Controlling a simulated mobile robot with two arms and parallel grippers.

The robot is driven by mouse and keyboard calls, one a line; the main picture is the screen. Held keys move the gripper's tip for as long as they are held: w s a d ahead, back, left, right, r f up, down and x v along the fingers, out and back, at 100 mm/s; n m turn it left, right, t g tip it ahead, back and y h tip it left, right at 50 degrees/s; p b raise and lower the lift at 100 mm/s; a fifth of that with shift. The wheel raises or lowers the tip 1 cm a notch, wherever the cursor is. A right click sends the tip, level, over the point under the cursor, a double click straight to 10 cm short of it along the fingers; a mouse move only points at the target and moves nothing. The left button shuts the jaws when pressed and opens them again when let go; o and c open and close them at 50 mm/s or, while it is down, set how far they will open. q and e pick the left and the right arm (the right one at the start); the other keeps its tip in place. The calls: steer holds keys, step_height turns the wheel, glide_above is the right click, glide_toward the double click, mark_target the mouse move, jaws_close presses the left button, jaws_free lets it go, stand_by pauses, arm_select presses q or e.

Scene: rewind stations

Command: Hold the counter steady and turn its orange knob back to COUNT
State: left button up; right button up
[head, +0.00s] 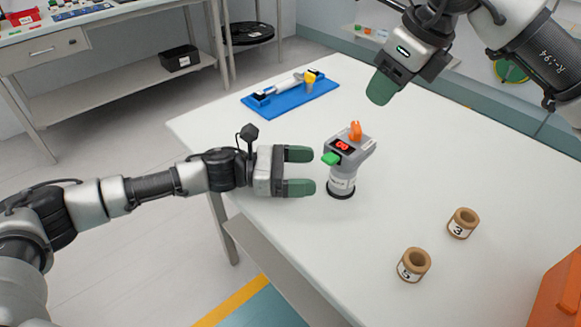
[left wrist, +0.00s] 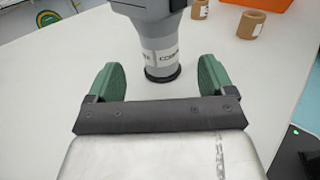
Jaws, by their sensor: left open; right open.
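The counter (head: 344,170) stands upright on the white table. It has a grey body, a red display, a green button on its left side and an orange knob (head: 355,131) on top. My left gripper (head: 312,171) is open just left of the counter's lower body. In the left wrist view the counter's stem (left wrist: 162,55) stands ahead, between the lines of the two green fingers and a little beyond their tips. The knob is out of that view. My right gripper (head: 381,88) is above the table, up and to the right of the knob, apart from it; its fingers overlap in the head view.
Two brown rings, marked 3 (head: 462,223) and 5 (head: 413,264), stand on the table at the front right. An orange bin (head: 556,295) is at the right edge. A blue tray (head: 291,97) with a tool lies at the back left. The table (head: 250,205) is otherwise clear.

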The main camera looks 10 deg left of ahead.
mark_target(345, 170)
arm_select(q)
steer(key=x, duration=0.8)
steer(key=shift+d, duration=0.1)
steer(key=c, duration=1.1)
arm_select(e)
steer(key=o, duration=0.4)
steer(key=shift+w, duration=0.15)
steer(key=shift+o, duration=0.2)
steer(key=a+f+n+g, duration=0.1)
steer(key=f+n, duration=0.1)
steer(key=f, duration=0.1)
steer(key=w+a+f+n+g, duration=0.1)
steer(key=f+n, duration=0.2)
steer(key=a+f+n, duration=0.1)
steer(key=f+n, duration=0.2)
steer(key=shift+w+f+g+y, duration=0.1)
steer(key=shift+w+g+y, duration=0.25)
steer(key=shift+g+y, duration=0.05)
steer(key=shift+c, duration=0.2)
